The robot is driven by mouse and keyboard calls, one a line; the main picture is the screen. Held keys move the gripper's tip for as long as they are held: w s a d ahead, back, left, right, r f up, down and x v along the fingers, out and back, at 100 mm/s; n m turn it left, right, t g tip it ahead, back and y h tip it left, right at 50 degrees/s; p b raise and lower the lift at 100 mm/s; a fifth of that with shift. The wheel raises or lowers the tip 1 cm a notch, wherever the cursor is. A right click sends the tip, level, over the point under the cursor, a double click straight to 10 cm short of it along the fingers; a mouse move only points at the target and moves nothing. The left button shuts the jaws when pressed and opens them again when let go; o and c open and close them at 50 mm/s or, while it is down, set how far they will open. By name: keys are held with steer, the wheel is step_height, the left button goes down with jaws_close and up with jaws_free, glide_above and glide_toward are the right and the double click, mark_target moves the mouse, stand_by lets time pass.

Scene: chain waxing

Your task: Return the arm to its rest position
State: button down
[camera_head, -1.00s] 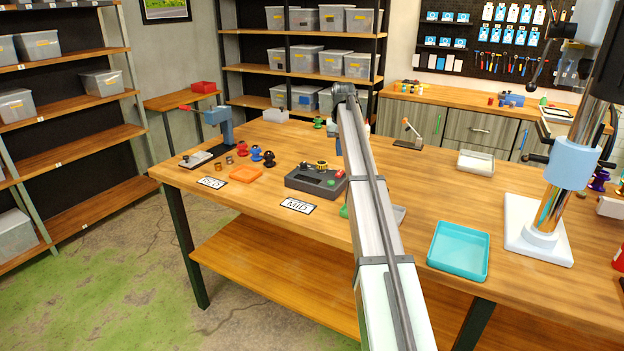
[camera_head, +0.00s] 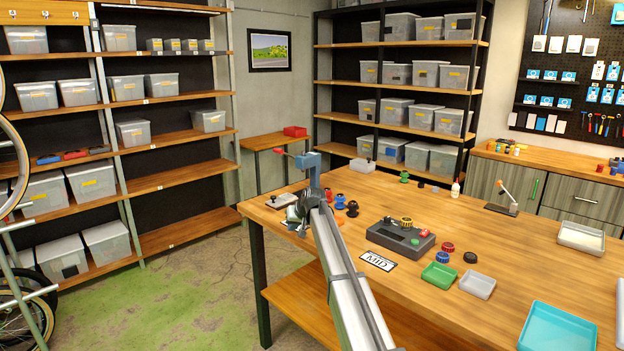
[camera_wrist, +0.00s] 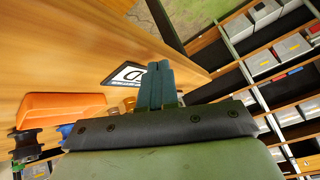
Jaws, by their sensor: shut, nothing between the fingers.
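My gripper (camera_wrist: 158,70) shows in the wrist view with its two dark teal fingers together and nothing between them. In the head view my arm reaches up from the bottom, and my gripper (camera_head: 297,222) is at its far end, small and partly hidden, over the left front edge of the workbench (camera_head: 460,215).
A blue tool (camera_head: 308,160) stands at the bench's left end. A grey device (camera_head: 398,238), a green tray (camera_head: 440,275) and a turquoise tray (camera_head: 557,330) sit right of my arm. Shelves with grey bins (camera_head: 85,180) stand at the left. Open floor (camera_head: 190,290) lies before them.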

steer(key=s+a+f, duration=0.2)
steer(key=a+f, duration=0.1)
steer(key=a, duration=0.2)
steer(key=s+d+f+g+h, duration=0.15)
steer(key=s+d+f, duration=0.45)
steer(key=s+f, duration=0.6)
steer(key=s+d+f+g+h, duration=0.15)
steer(key=s+d+f, duration=0.35)
steer(key=s+f, duration=0.65)
steer(key=s+d+f+g, duration=0.2)
steer(key=s+d+f, duration=0.5)
steer(key=f, duration=0.9)
steer(key=s+d+f+m+g, duration=0.1)
steer(key=s+d+f, duration=0.15)
steer(key=s, duration=0.55)
steer(key=s+d+f+g+h, duration=0.1)
steer(key=s+d+f+g, duration=0.1)
steer(key=s+f, duration=0.35)
steer(key=s+d+f+m+g, duration=0.1)
steer(key=s+d, duration=0.1)
steer(key=s, duration=0.7)
steer(key=s+d+f+g, duration=0.1)
steer(key=s+d+g, duration=0.1)
steer(key=s, duration=1)
steer(key=s+d+g, duration=0.2)
steer(key=s, duration=1)
steer(key=shift+d+f+m+h, duration=0.3)
steer(key=shift+f+m, duration=0.05)
steer(key=shift+m, duration=0.05)
